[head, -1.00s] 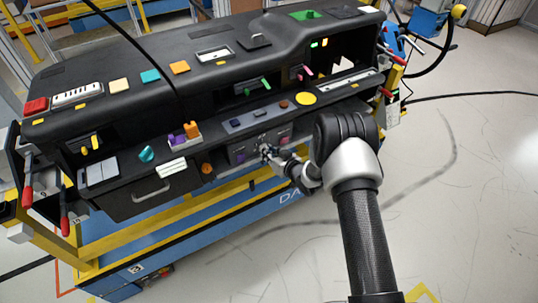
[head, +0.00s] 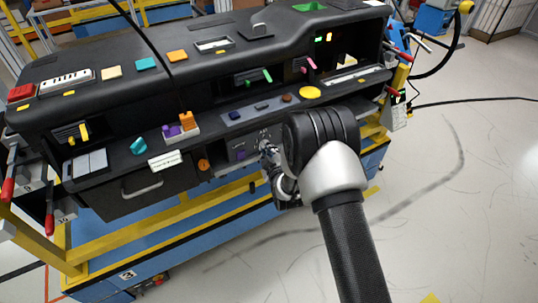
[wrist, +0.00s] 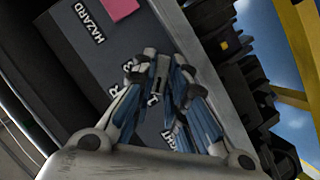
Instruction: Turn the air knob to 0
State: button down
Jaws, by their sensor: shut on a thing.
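My gripper (head: 267,149) is at the lower front panel of the dashboard, under the shelf. In the wrist view my gripper (wrist: 159,88) has its two fingers closed in on a small dark grey knob (wrist: 160,86), one on each side. The knob is mostly hidden by the fingers, and its pointing direction cannot be told. White letters on the grey panel (wrist: 108,72) beside the fingers are partly covered; an "R" and "GHT" show. The word HAZARD and a pink button (wrist: 122,8) are farther up the panel. In the head view my arm stands just right of the knob.
An orange round knob (head: 204,165) and a drawer with a handle (head: 142,190) are to the left. A shelf with a yellow disc (head: 310,93) overhangs the panel. A yellow and blue frame (head: 200,215) runs below. Floor on the right is clear.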

jog(key=n+t, duration=0.1)
jog(key=n, duration=0.2)
jog(key=n+t, duration=0.2)
jog(key=n, duration=0.2)
jog(key=shift+a+f+t+h, duration=0.2)
jog(key=shift+t+h, duration=0.1)
jog(key=shift+h, duration=0.1)
jog(key=shift+n, duration=0.3)
jog(key=c, duration=1.6)
grip_release()
jog(key=shift+s+d+f, duration=0.1)
jog(key=shift+s, duration=0.05)
jog(key=v, duration=1.1)
jog(key=shift+s, duration=0.4)
